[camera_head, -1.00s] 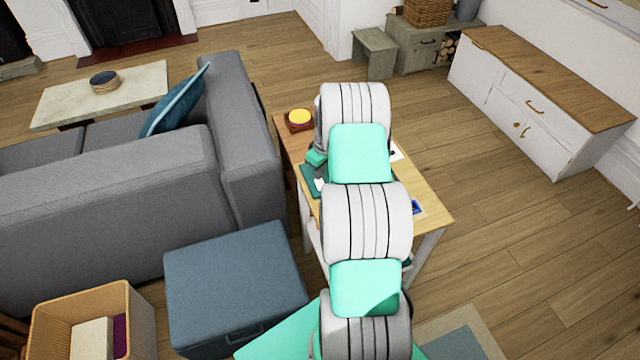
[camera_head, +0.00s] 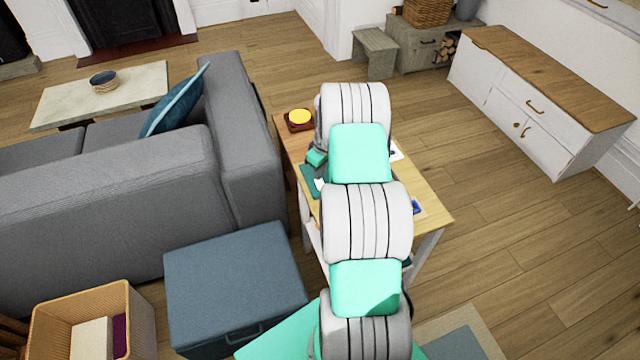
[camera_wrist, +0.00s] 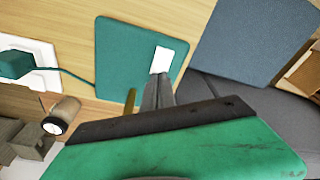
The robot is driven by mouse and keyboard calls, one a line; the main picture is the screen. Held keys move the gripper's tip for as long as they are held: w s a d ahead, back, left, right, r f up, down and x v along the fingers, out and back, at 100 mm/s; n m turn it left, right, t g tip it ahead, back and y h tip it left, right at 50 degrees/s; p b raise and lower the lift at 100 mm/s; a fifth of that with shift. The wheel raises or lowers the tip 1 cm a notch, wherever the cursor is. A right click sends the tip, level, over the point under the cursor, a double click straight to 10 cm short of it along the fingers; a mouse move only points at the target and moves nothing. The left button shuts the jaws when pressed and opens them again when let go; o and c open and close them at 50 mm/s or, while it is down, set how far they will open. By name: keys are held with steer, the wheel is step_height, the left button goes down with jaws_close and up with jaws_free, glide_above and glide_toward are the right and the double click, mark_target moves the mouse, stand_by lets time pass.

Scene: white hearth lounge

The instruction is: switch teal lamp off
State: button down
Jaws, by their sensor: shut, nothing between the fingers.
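A flat teal panel (camera_wrist: 118,60) lies on the wooden table, with a white rocker switch (camera_wrist: 162,58) near its right edge in the wrist view. A teal cord runs left from it to a teal block (camera_wrist: 15,64) on a white plate. The panel (camera_head: 309,182) also shows partly in the head view, beside my arm. My gripper (camera_wrist: 159,78) is shut and empty, its fingertips at the near end of the white switch; whether they touch it I cannot tell. My arm hides the gripper in the head view. No lamp shade or bulb is clearly visible.
The wooden table (camera_head: 428,205) also bears a yellow round thing on a dark red base (camera_head: 299,119). A grey sofa (camera_head: 235,140) stands close on its left, with a blue storage box (camera_head: 235,280) nearer me. Open floor lies to the right, before a white cabinet (camera_head: 530,115).

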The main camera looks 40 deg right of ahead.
steer(key=shift+f+b, duration=0.7)
steer(key=shift+f, duration=0.15)
stand_by(0.3)
steer(key=shift+r+p, duration=1.55)
steer(key=shift+r, duration=2)
